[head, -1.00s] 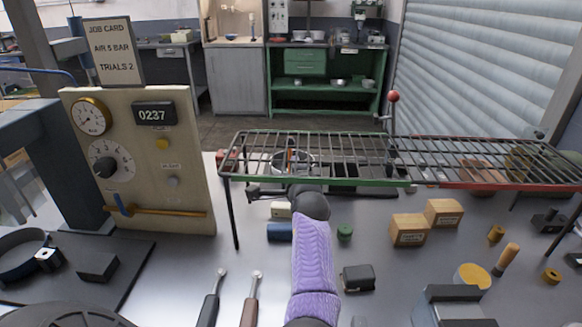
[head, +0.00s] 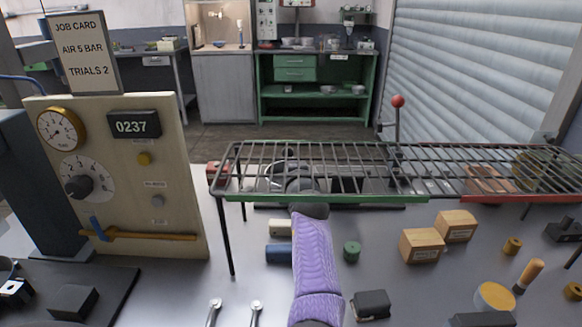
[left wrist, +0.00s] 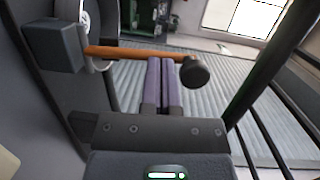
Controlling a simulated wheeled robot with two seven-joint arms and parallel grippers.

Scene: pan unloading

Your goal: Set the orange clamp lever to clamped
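The orange clamp lever (left wrist: 135,52) lies across the upper part of the left wrist view. It runs from a dark block (left wrist: 55,47) on the left to a black knob (left wrist: 195,72) on the right. My left gripper (left wrist: 160,62) has its purple fingers side by side, shut, with their tips right at the lever's lower edge, short of the knob. I cannot tell whether they touch it. In the head view my purple-sleeved arm reaches to the wire rack; its gripper and the clamp are mostly hidden behind the bars. My right gripper is not in view.
The wire rack (head: 330,197) stands over the bench in front of the clamp area. A red-knobbed lever (head: 398,103) rises behind it. A panel (head: 175,180) with gauge and dial stands left. Wooden blocks (head: 422,246), a green cylinder (head: 352,250) and a blue cylinder (head: 279,253) lie near my arm.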

